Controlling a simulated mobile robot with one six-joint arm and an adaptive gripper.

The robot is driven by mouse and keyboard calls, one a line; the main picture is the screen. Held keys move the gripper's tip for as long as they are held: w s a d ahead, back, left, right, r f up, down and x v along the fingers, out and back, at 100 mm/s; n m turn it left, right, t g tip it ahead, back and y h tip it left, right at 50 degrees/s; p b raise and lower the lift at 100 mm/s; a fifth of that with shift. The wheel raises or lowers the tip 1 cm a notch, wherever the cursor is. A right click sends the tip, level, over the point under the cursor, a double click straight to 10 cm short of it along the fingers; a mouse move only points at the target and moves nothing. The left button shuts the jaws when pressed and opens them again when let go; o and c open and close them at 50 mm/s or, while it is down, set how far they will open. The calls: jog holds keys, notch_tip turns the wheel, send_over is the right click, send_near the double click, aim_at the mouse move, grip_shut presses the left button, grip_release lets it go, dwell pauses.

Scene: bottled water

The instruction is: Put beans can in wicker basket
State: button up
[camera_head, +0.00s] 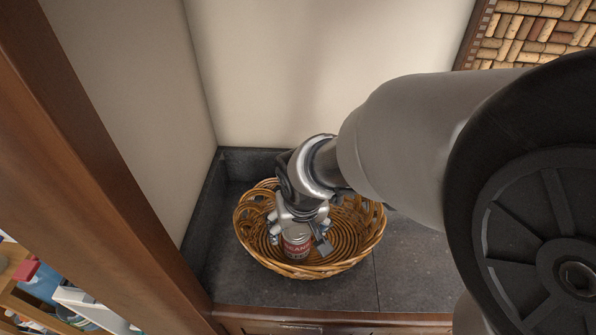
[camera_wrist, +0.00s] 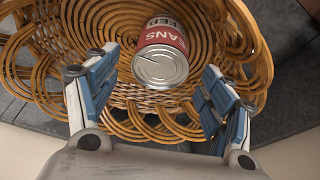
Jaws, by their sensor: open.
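The beans can (camera_head: 297,245) has a red and white label and a silver lid. It is inside the wicker basket (camera_head: 253,246), near its front side. In the wrist view the can (camera_wrist: 162,52) shows its lid towards the camera, with the basket (camera_wrist: 252,70) woven around it. My gripper (camera_head: 300,238) is open and reaches down into the basket over the can. Its blue-padded fingers (camera_wrist: 158,92) stand to either side with a gap to the can. Whether the can rests flat on the basket floor is hard to tell.
The basket stands on a dark stone counter (camera_head: 400,265) in a wall corner. A wooden post (camera_head: 110,180) is at the left, and shelves with items (camera_head: 60,300) show below it. A cork board (camera_head: 530,30) hangs at the upper right. The counter right of the basket is clear.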

jog(key=p+v, duration=0.1)
jog(key=v, duration=0.4)
jog(key=shift+w+d, duration=0.1)
jog(key=s+d+r+m, duration=0.1)
jog(key=s+d+r, duration=0.4)
jog(key=s+d, duration=0.2)
jog(key=s+d+r+m+t, duration=0.1)
jog(key=s+d+r, duration=0.4)
jog(key=s+d, duration=0.2)
jog(key=shift+d+m+h, duration=0.3)
jog(key=shift+h, duration=0.1)
